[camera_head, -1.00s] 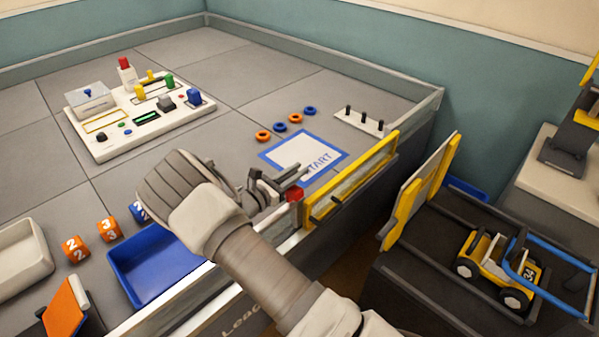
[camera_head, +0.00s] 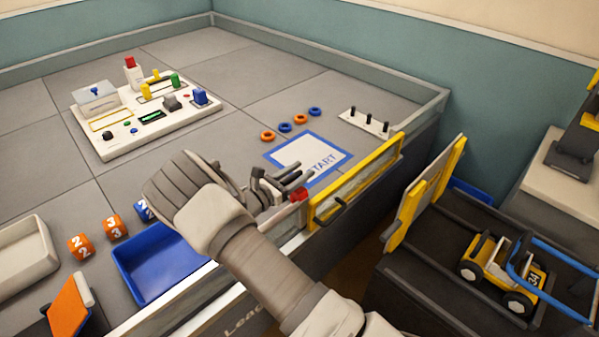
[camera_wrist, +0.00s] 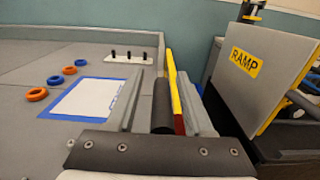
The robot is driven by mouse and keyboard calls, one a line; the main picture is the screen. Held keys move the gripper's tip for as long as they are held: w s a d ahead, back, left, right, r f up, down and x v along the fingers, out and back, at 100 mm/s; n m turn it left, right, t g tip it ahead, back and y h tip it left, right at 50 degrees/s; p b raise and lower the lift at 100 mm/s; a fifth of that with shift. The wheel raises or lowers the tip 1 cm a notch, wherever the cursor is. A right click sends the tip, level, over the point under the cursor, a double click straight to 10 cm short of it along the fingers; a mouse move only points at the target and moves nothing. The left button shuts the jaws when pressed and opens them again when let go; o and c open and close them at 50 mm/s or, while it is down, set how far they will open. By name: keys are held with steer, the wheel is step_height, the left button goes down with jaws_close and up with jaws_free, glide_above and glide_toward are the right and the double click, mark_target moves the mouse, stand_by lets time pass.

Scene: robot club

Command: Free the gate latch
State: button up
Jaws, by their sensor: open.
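The yellow-framed gate (camera_head: 362,178) with a dark handle (camera_head: 330,213) stands in the near wall of the field, beside the START square. A red latch part (camera_head: 299,194) sits at the gate's left end. In the wrist view, red (camera_wrist: 179,123) shows low beside the gate's yellow edge (camera_wrist: 173,85). My gripper (camera_head: 303,173) is open over the wall at this end, close to the red part. In the wrist view a dark rounded piece (camera_wrist: 162,106) lies between its fingers; I cannot tell whether they touch it. My gripper partly hides the latch.
The START square (camera_head: 310,155), several rings (camera_head: 301,119) and a peg board (camera_head: 366,123) lie behind the gate. A blue tray (camera_head: 160,262) is left of my arm. Right of the gate stand a raised RAMP panel (camera_head: 425,192) and a yellow cart (camera_head: 497,270).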

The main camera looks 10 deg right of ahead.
steer(key=v, duration=1.7)
steer(key=shift+s+a+p, duration=0.15)
steer(key=shift+p, duration=0.25)
steer(key=shift+r, duration=0.1)
